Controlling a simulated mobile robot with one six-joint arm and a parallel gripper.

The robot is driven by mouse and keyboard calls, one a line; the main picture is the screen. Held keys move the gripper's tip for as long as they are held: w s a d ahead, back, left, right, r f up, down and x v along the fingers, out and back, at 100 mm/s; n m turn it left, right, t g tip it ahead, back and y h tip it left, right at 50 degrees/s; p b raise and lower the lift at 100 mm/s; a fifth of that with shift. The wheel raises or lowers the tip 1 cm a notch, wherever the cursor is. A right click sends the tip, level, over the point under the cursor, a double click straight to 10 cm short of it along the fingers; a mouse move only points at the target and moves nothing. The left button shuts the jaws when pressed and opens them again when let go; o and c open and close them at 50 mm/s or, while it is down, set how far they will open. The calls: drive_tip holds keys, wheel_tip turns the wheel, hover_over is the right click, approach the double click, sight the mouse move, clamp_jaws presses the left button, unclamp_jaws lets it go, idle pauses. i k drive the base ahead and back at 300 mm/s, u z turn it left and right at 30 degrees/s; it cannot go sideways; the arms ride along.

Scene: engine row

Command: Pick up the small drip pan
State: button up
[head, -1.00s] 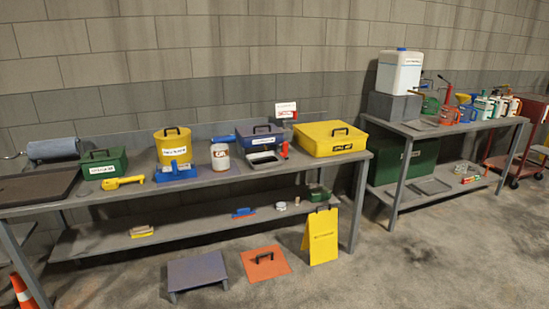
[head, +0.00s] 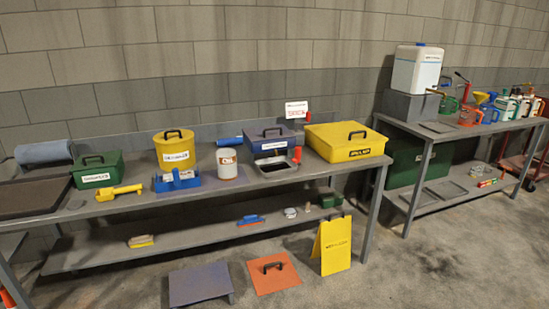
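Several dark, flat pans are in the head view, and I cannot tell for certain which is the small drip pan. A small flat grey pan (head: 437,127) lies on the right bench top, in front of the grey block. Flat grey trays (head: 446,188) lie on that bench's lower shelf. A larger dark tray (head: 34,196) lies at the left end of the left bench. My gripper is not in view.
The left bench (head: 300,178) holds boxes, a yellow can (head: 174,150) and tools. The right bench (head: 430,138) carries a white canister (head: 416,70) and several jugs. A yellow floor sign (head: 334,246), an orange plate (head: 273,273) and a low grey stand (head: 200,284) occupy the floor.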

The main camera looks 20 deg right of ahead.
sight(280, 166)
drive_tip(key=u, duration=0.4)
drive_tip(key=i, duration=1.15)
drive_tip(key=u, duration=0.2)
